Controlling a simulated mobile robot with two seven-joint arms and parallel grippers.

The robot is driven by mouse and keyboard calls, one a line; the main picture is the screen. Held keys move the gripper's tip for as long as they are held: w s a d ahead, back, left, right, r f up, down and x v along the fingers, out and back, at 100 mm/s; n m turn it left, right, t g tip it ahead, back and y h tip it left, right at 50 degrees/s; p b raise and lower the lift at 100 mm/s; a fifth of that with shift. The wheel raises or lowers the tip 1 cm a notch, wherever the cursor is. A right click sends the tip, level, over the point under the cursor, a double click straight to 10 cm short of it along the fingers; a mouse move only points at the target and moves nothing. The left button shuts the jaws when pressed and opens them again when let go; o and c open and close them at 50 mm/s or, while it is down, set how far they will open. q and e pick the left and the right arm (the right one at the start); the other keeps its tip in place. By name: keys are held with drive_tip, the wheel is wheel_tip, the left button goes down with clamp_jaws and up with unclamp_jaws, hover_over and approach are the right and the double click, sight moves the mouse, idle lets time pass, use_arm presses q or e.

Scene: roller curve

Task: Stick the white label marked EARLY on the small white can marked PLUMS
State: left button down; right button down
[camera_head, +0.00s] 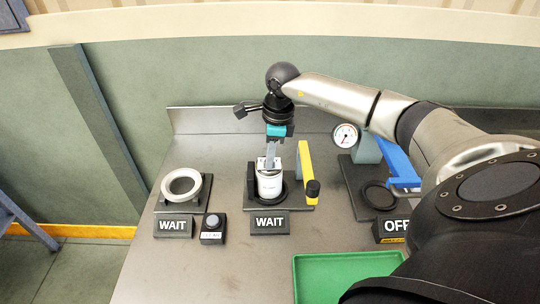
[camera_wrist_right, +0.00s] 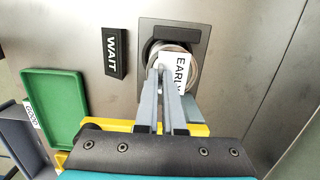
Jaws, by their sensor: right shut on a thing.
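The small white can (camera_head: 270,184) stands upright in the middle station, behind a WAIT sign; its print is too small to read. In the right wrist view the can's round rim (camera_wrist_right: 151,68) shows partly behind the label. The white label marked EARLY (camera_wrist_right: 175,70) is at the tips of my right gripper (camera_wrist_right: 168,98), which is shut on it. In the head view my right gripper (camera_head: 270,157) points down at the can's top. I cannot tell whether the label touches the can. My left gripper is not in view.
A yellow lever (camera_head: 304,165) stands close right of the can. A station with a white ring (camera_head: 181,185) and a button box (camera_head: 213,228) are to the left. A gauge (camera_head: 345,135), a blue handle (camera_head: 398,160) and an OFF sign (camera_head: 394,230) are right. A green tray (camera_head: 320,280) is in front.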

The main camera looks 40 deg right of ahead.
drive_tip(key=shift+c, duration=1.9)
unclamp_jaws()
wheel_tip(320, 180, up, 9)
drive_tip(key=p, duration=0.6)
idle(0.4)
